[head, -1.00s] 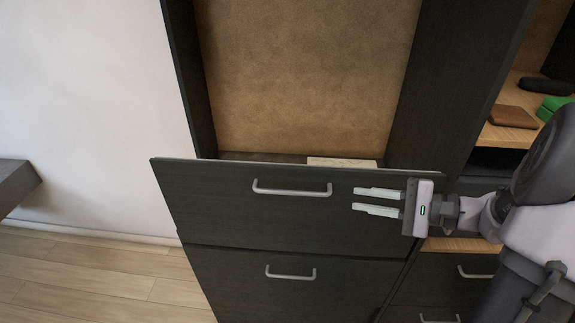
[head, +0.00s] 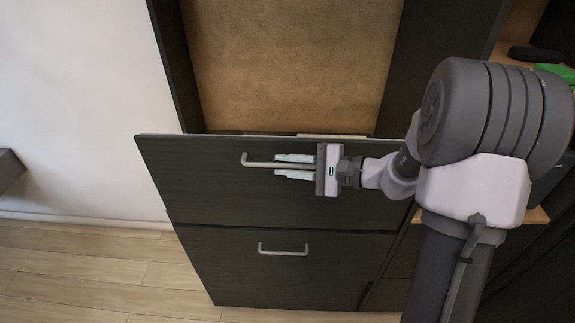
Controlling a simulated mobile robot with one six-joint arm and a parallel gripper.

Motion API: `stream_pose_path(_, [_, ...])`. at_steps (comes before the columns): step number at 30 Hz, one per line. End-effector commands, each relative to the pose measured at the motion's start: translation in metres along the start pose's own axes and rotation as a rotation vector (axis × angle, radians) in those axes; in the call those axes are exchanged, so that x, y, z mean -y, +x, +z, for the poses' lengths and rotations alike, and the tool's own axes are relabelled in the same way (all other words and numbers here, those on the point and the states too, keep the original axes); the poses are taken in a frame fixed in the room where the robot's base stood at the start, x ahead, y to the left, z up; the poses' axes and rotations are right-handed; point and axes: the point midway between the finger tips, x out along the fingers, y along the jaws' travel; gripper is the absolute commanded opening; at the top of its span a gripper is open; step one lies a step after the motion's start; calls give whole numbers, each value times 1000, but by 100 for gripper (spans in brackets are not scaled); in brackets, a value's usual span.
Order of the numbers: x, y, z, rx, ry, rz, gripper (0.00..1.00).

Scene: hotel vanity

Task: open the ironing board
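The ironing board's front looks like the upper dark panel (head: 200,190) of the cabinet, with a horizontal metal bar handle (head: 256,162). My gripper (head: 277,166) is at the right part of this handle, its two pale fingers pointing left, one above and one below the bar. A gap shows between the fingers. Whether they touch the bar cannot be told. The handle's right end is hidden behind my gripper. The panel stands upright, its top edge slightly forward of the open recess behind it.
A second dark panel below has its own handle (head: 284,250). A brown-backed recess (head: 290,60) is above. A green item (head: 556,72) lies on the right shelf. My arm covers the right side. Wood floor (head: 90,270) is free at the lower left.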

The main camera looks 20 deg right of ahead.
Motion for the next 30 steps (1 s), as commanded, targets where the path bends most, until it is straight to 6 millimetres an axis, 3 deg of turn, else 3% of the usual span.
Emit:
stream_pose_path(3, [0, 0, 0, 0, 0, 0, 18])
stream_pose_path(6, [0, 0, 0, 0, 0, 0, 0])
stream_pose_path(30, [0, -1, 0, 0, 0, 0, 0])
